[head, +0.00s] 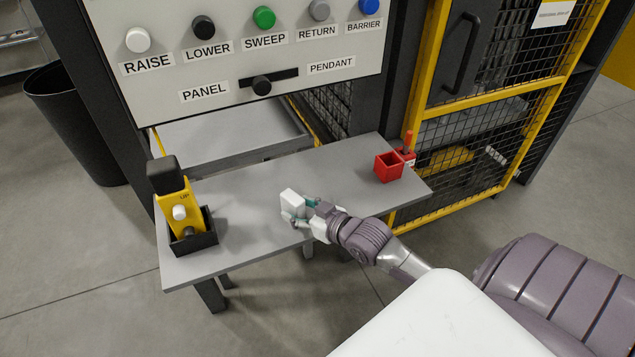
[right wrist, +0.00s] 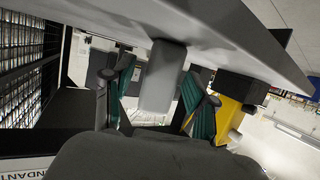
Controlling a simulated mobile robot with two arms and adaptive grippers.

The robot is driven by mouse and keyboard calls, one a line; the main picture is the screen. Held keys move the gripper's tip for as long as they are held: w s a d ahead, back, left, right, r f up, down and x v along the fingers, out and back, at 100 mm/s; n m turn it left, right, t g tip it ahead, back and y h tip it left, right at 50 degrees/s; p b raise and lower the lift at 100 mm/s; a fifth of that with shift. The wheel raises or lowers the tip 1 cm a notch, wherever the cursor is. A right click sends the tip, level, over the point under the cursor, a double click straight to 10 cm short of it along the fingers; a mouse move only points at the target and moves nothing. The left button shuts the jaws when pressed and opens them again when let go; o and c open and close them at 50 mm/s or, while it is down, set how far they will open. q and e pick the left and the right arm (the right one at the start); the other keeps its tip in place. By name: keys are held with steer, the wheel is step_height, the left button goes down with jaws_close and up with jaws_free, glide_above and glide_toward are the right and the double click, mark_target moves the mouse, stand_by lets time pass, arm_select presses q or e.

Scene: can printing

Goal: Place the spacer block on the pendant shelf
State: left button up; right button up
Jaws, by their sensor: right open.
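The spacer block, a small pale white block (head: 292,203), stands upright on the grey pendant shelf (head: 335,170), near the middle of its front part. My right gripper (head: 308,208) reaches in from the right, low over the shelf, with its fingers at the block. In the right wrist view, which is turned over, the block (right wrist: 163,75) meets the shelf surface (right wrist: 225,35). The teal-padded fingers of the gripper (right wrist: 165,100) are spread on either side of it, open. Whether a pad touches the block I cannot tell. My left gripper is not in view.
A yellow pendant (head: 172,205) sits in a black holder (head: 193,240) at the shelf's left end. A red open box (head: 388,167) stands at its right end. The button panel (head: 240,60) overhangs behind. The shelf between is clear.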

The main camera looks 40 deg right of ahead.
steer(key=v, duration=0.9)
steer(key=shift+s, duration=0.2)
steer(key=shift+r, duration=0.1)
steer(key=s+a+f+g+h, duration=0.1)
steer(key=s+a+f+g, duration=0.35)
steer(key=s, duration=0.35)
steer(key=s+a+f+g+h, duration=0.1)
steer(key=s+a+f+g, duration=0.3)
steer(key=s+a+g, duration=0.3)
step_height(320, 180, down, 26)
steer(key=s, duration=0.2)
steer(key=s+d+f, duration=0.2)
steer(key=s+f, duration=0.5)
steer(key=s, duration=0.1)
steer(key=s+d+f+g, duration=0.1)
steer(key=s+f, duration=0.7)
steer(key=s, duration=0.1)
steer(key=shift+d+f+n, duration=0.25)
steer(key=shift+d+n, duration=0.05)
steer(key=shift+d, duration=0.1)
